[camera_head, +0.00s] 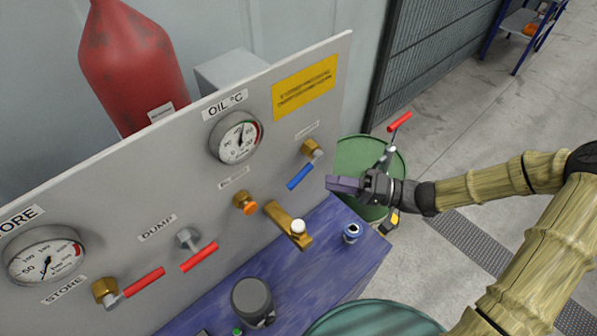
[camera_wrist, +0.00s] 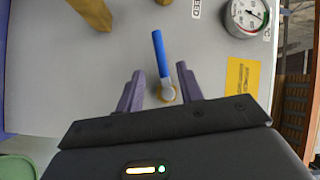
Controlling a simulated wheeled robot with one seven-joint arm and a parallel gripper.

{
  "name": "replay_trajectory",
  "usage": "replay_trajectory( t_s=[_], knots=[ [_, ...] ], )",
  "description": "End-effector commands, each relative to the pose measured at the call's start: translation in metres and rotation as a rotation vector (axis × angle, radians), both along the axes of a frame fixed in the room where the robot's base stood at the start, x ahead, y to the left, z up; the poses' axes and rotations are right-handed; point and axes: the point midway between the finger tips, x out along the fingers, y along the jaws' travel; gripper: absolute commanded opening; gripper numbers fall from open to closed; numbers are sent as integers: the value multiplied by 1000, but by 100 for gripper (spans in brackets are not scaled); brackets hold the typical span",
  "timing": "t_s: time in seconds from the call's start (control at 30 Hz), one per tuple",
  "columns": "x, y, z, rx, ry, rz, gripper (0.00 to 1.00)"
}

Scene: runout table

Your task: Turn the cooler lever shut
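A blue-handled lever (camera_head: 300,176) hangs slanting down and left from a brass valve (camera_head: 311,149) at the panel's right side. The small label above it is unreadable, so I cannot confirm that it is the cooler lever. My gripper (camera_head: 332,184) is just right of the blue handle in the head view, with a small visible gap. In the wrist view my gripper (camera_wrist: 159,72) is open, its two purple fingers apart. The blue lever (camera_wrist: 160,53) and its pivot appear between them there, with nothing gripped.
Red levers sit under DUMP (camera_head: 199,257) and beside STORE (camera_head: 144,282). A brass handle with a white knob (camera_head: 290,225) juts out left of my gripper. Below is a blue bench (camera_head: 337,262) with a dark cylinder (camera_head: 252,299). A green drum (camera_head: 349,157) stands behind my gripper.

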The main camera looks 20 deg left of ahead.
Motion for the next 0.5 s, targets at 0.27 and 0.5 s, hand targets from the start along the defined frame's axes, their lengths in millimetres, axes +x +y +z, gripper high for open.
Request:
replay_trajectory(
  t_s=[0.27, 0.5],
  knots=[
    [-9, 50, 4, 3, 3, 3, 37],
    [-13, 84, 3, 1, 1, 2, 37]
  ],
)
